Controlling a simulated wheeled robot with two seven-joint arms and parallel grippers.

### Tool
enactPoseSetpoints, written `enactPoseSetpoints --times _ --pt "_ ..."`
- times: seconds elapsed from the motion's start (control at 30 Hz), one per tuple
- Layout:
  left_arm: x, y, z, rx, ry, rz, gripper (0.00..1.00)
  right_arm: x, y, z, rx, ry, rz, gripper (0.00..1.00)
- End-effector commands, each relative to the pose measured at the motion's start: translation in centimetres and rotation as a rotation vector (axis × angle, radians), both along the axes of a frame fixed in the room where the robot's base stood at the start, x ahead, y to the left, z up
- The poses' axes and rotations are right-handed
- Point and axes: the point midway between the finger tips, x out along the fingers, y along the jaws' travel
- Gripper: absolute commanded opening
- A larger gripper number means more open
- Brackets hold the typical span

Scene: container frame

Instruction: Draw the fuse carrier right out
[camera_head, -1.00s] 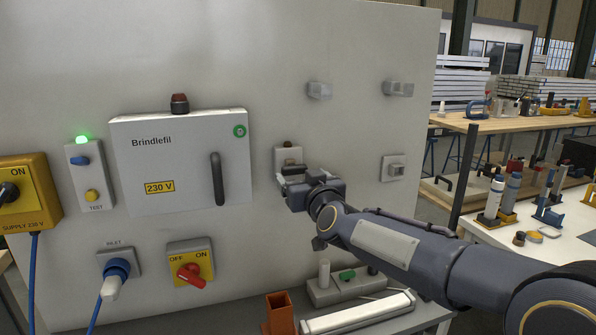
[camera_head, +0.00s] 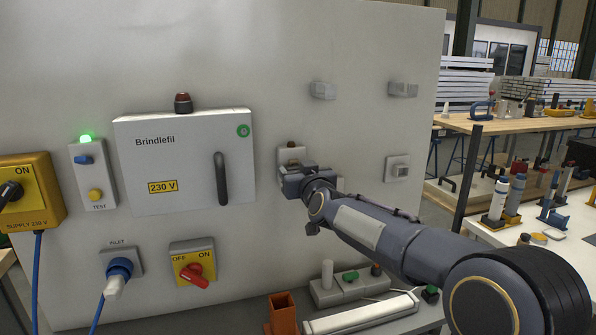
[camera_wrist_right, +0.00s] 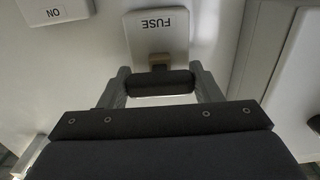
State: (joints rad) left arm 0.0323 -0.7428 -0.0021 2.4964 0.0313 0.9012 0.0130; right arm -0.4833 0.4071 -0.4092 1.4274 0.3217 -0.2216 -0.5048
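The fuse holder (camera_head: 290,154) is a pale block on the panel, right of the Brindlefil cabinet. In the right wrist view its plate (camera_wrist_right: 157,33) reads FUSE upside down. The fuse carrier's dark handle bar (camera_wrist_right: 160,84) stands out from it on a brownish stem. My right gripper (camera_wrist_right: 160,85) has one finger at each end of this bar; I cannot tell whether they press on it or only flank it. In the head view the right gripper (camera_head: 293,176) covers the carrier. My left gripper is not in view.
The cabinet (camera_head: 185,160) with its upright black handle (camera_head: 220,178) is left of the right gripper. A red OFF/ON switch (camera_head: 195,272) and a blue inlet plug (camera_head: 119,268) sit below. Grey blocks (camera_head: 397,168) project at right. A bench with several items lies beneath.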

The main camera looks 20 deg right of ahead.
Motion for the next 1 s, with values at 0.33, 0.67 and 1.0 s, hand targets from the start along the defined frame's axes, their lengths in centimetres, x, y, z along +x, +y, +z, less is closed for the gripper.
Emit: enactPoseSetpoints --times 0.33,0.67,1.0 --pt "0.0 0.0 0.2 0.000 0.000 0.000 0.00 -0.4 0.0 0.1 0.000 0.000 0.001 0.17" --pt "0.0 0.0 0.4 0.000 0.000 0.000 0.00 -1.0 0.0 -0.1 0.000 0.002 0.001 0.17" --pt "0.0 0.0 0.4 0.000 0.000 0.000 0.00 -1.0 0.0 0.0 0.000 0.001 0.001 0.80"
